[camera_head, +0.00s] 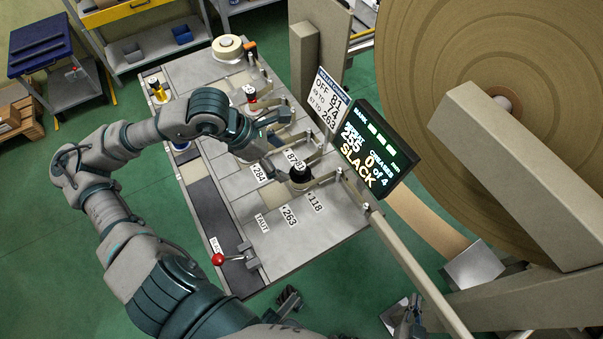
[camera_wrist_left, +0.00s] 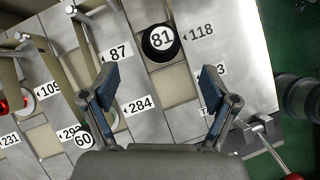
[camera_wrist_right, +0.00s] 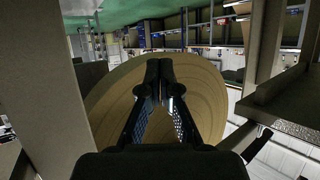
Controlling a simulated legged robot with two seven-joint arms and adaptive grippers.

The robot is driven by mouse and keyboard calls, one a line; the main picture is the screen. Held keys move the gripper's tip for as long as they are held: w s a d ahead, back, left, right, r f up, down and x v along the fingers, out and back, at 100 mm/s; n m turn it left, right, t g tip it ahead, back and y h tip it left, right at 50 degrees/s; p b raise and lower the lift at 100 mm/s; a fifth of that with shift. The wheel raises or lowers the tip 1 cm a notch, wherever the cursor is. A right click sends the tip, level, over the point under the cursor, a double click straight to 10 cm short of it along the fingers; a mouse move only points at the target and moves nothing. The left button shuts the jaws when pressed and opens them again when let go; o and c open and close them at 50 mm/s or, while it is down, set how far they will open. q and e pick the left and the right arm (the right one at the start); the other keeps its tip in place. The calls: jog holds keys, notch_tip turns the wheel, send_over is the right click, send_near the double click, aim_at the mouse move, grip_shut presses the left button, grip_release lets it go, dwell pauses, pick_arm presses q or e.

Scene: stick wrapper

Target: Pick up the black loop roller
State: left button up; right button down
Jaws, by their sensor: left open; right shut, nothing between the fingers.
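The black loop roller (camera_head: 300,174) stands upright on the grey table beside the 118 label in the head view. In the left wrist view the black roller (camera_wrist_left: 161,43) shows a white top marked 81, beyond the fingertips and between their lines. My left gripper (camera_head: 280,145) is open and empty above the table, up and left of the roller; its spread blue fingers (camera_wrist_left: 160,78) do not touch the roller. My right gripper (camera_wrist_right: 160,75) is shut and empty in front of a large brown paper roll, away from the table.
A lit display (camera_head: 372,150) reading SLACK stands right of the roller. A red-knobbed lever (camera_head: 218,259) is at the table's near edge. A roller marked 60 (camera_wrist_left: 83,141) sits by the left finger in the left wrist view. The large paper roll (camera_head: 450,60) fills the right.

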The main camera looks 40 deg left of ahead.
aim_at(301, 173)
pick_arm(q)
jog(key=shift+w+d+f+p, duration=0.15)
jog(key=shift+w+d+f, duration=0.05)
jog(key=shift+d+f, duration=0.3)
jog(key=shift+w+d+f+p, duration=0.15)
jog(key=shift+d+f, duration=0.2)
jog(key=shift+d, duration=0.1)
jog(key=shift+w+f, duration=0.2)
jog(key=shift+f, duration=0.15)
jog(key=shift+w+f, duration=0.15)
jog(key=shift+f, duration=0.1)
jog(key=x, duration=0.4)
jog(key=shift+w+a+f+b, duration=0.1)
jog(key=shift+a+f+b, duration=0.15)
jog(key=shift+f+b, duration=0.1)
jog(key=shift+w+d+f, duration=0.2)
jog(key=shift+d, duration=0.15)
jog(key=shift+s+r, duration=0.1)
jog(key=shift+c, duration=0.7)
jog(key=shift+a, duration=0.15)
jog(key=c, duration=1.2)
pick_arm(e)
jog(key=shift+s+f+g, duration=0.2)
jog(key=shift+s+g, duration=0.05)
jog(key=shift+g, duration=0.05)
